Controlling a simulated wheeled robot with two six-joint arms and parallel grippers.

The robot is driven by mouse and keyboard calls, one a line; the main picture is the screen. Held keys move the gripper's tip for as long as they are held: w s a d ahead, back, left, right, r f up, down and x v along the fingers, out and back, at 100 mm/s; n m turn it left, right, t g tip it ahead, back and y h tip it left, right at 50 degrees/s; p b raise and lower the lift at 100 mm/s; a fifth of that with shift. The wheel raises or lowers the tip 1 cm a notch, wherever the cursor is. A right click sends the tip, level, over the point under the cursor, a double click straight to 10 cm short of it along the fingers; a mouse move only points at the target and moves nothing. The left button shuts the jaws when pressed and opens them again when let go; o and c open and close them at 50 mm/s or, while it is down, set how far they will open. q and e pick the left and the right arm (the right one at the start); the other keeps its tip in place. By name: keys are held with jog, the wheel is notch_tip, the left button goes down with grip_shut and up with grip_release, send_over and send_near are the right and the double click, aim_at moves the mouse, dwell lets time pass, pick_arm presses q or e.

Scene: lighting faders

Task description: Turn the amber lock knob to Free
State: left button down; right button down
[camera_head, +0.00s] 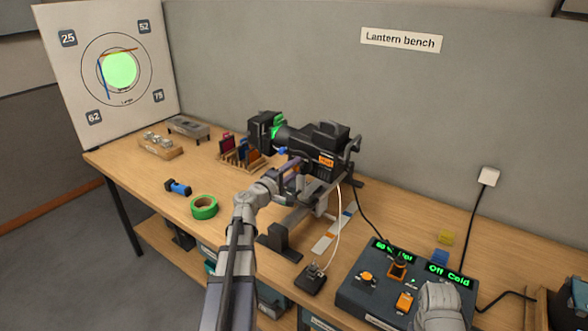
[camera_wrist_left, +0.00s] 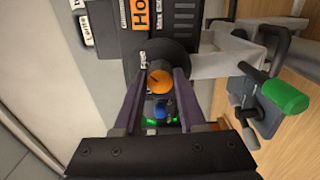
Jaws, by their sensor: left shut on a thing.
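The amber lock knob (camera_wrist_left: 159,82) shows in the left wrist view, round, with a dark pointer line, on a black round boss on the side of the lantern (camera_head: 322,143). My left gripper (camera_head: 292,168) reaches the lantern's near side. In the left wrist view its two purple-grey fingers (camera_wrist_left: 157,79) sit on either side of the amber knob and are shut on it. Small lettering beside the boss is too blurred to read surely. In the head view the knob is hidden by my gripper. My right gripper (camera_head: 438,306) is over the console's right side, its fingers not clear.
A blue knob (camera_wrist_left: 160,110) lies just below the amber one, between my fingers. A green handle (camera_wrist_left: 286,95) sticks out at right. The control console (camera_head: 350,292) stands at the bench's front right. Green tape (camera_head: 204,207) and a blue-black tool (camera_head: 178,188) lie left of my arm.

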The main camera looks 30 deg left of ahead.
dwell(0.3)
pick_arm(q)
jog(key=shift+c, duration=2.3)
grip_release()
jog(key=shift+s, duration=0.15)
jog(key=s, duration=0.7)
jog(key=shift+s+a, duration=0.3)
